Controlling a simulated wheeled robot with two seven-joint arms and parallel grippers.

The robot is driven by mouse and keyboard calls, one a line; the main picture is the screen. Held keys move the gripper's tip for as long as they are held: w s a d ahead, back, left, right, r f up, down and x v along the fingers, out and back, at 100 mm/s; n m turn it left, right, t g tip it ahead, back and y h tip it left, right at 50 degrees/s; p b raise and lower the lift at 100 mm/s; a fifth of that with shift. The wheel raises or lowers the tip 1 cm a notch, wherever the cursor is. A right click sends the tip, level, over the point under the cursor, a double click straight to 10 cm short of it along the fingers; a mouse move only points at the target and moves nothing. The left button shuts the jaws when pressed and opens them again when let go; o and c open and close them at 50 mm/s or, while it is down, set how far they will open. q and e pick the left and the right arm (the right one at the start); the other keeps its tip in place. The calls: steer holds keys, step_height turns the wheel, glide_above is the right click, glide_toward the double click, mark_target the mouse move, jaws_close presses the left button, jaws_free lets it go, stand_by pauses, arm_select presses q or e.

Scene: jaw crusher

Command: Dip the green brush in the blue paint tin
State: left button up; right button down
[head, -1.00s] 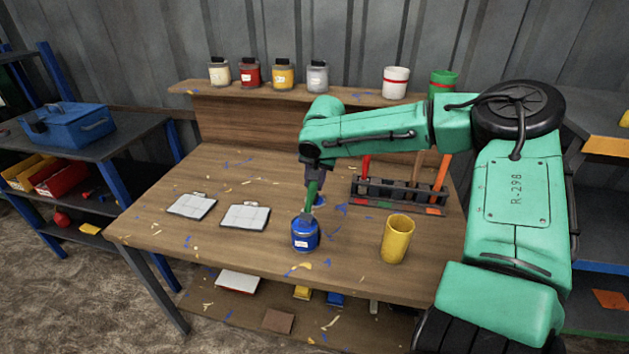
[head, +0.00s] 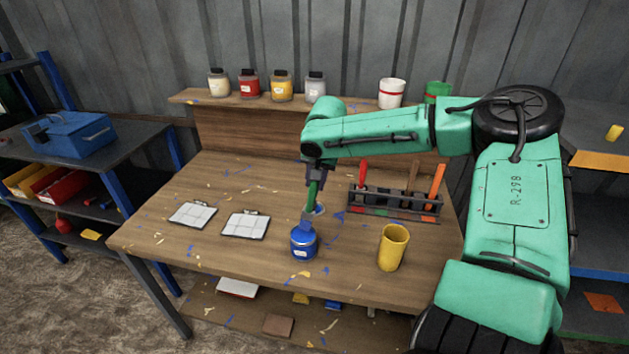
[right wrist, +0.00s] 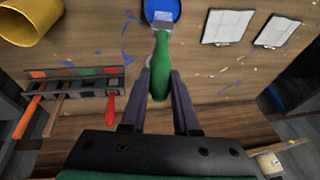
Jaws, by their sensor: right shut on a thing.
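My right gripper (head: 316,175) is shut on the green brush (head: 313,190) and holds it nearly upright, head down, over the blue paint tin (head: 304,246). The brush head looks blue and is at or just above the tin's mouth; I cannot tell whether its tip is still inside. In the right wrist view the green handle (right wrist: 162,68) runs between my fingers, and its head overlaps the round blue tin (right wrist: 163,7). The tin stands upright on the workbench (head: 200,255). My left gripper is not in view.
A yellow cup (head: 392,248) stands right of the tin. A tool rack (head: 394,208) with red, brown and orange handles is behind it. Several jars and pots line the back shelf (head: 350,106). The bench front is clear.

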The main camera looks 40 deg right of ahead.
stand_by(0.4)
step_height(320, 180, up, 5)
steer(key=p, duration=0.5)
steer(key=shift+r, duration=0.1)
steer(key=shift+f, duration=0.2)
